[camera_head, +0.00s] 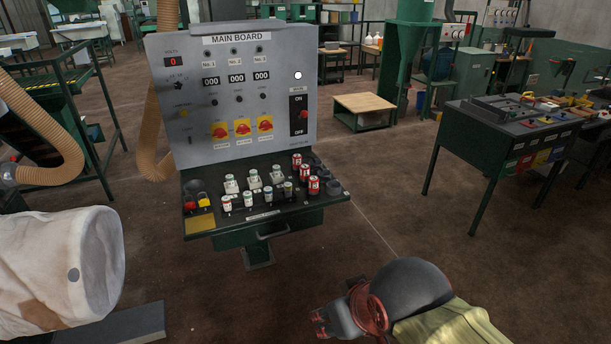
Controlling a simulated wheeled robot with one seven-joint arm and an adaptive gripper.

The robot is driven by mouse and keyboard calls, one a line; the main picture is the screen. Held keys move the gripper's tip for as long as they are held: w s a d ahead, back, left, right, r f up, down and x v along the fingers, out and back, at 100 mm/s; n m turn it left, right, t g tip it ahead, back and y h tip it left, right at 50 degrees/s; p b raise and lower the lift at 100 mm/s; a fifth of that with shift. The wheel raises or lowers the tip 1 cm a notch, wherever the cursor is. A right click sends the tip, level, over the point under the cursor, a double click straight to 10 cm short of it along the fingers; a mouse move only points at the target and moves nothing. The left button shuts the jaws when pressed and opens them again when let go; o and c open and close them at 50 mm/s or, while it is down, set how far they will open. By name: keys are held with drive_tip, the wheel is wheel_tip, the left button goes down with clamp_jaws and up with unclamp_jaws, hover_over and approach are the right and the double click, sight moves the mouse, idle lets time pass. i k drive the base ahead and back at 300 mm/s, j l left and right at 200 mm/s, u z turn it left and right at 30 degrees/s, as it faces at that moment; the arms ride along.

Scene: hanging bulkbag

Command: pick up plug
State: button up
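The main board (232,135) stands upright at the centre, with a dark console shelf (228,221) in front. Several small white pieces stand on the shelf, such as a block-like one (231,184) and a cylinder (227,203). Red cylinders (314,186) stand at its right side. I cannot tell which piece is the plug. My gripper (321,322) shows at the bottom, right of centre, at the end of my dark wrist. It is nearer to me than the shelf and apart from it. Its fingers are dark and reddish, and their opening is unclear. I see nothing held in it.
A large white bag (50,275) hangs at the left front. A tan hose (55,125) curves at the left edge. A dark green workbench (510,125) stands at the right. A low wooden table (363,104) stands behind. The floor between console and workbench is clear.

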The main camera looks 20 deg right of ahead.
sight(304, 169)
drive_tip(key=i+j, duration=0.1)
drive_tip(key=i, duration=1)
drive_tip(key=l+z, duration=0.05)
drive_tip(key=l, duration=0.05)
